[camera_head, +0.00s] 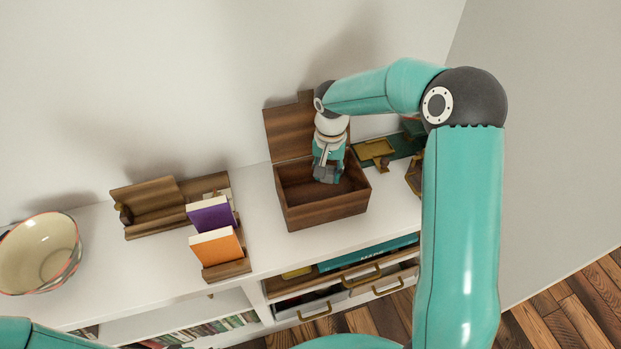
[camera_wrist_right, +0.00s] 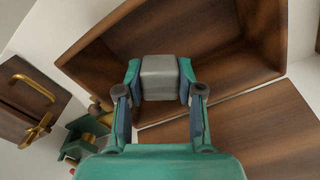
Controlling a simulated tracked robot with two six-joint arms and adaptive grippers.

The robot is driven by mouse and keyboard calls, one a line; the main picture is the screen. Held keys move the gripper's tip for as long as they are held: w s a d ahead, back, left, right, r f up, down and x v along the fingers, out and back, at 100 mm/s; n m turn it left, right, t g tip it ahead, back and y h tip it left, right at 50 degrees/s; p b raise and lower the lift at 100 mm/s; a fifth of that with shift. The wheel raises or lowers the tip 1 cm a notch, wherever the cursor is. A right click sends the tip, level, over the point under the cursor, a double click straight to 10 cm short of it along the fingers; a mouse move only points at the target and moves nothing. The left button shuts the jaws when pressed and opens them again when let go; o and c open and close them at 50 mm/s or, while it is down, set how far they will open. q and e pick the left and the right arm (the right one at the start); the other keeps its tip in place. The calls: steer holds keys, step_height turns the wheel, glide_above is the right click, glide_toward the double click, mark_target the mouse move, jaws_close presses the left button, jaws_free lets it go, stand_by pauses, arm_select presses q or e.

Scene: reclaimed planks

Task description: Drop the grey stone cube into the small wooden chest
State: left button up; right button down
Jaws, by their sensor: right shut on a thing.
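The small wooden chest (camera_head: 324,215) stands on the white cabinet top with its lid (camera_head: 290,130) raised against the wall. My right gripper (camera_head: 326,176) points down at the chest's opening and is shut on the grey stone cube. In the right wrist view the cube (camera_wrist_right: 160,78) sits between the two fingers of the right gripper (camera_wrist_right: 159,85), with the chest's interior (camera_wrist_right: 225,65) behind it. In the head view the cube is hard to make out at the fingertips. My left gripper is not in view; only a bit of teal arm shows at the lower left.
A bowl (camera_head: 40,255) stands at the far left. A wooden book holder (camera_head: 150,205) with a purple book (camera_head: 211,215) and an orange book (camera_head: 216,246) stands left of the chest. A brass scale (camera_head: 374,152) is right of the chest. Partly open drawers (camera_head: 340,285) are below.

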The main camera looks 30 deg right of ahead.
steer(key=c, duration=0.7)
jaws_free()
steer(key=shift+o, duration=0.2)
step_height(320, 180, up, 12)
steer(key=shift+f, duration=0.1)
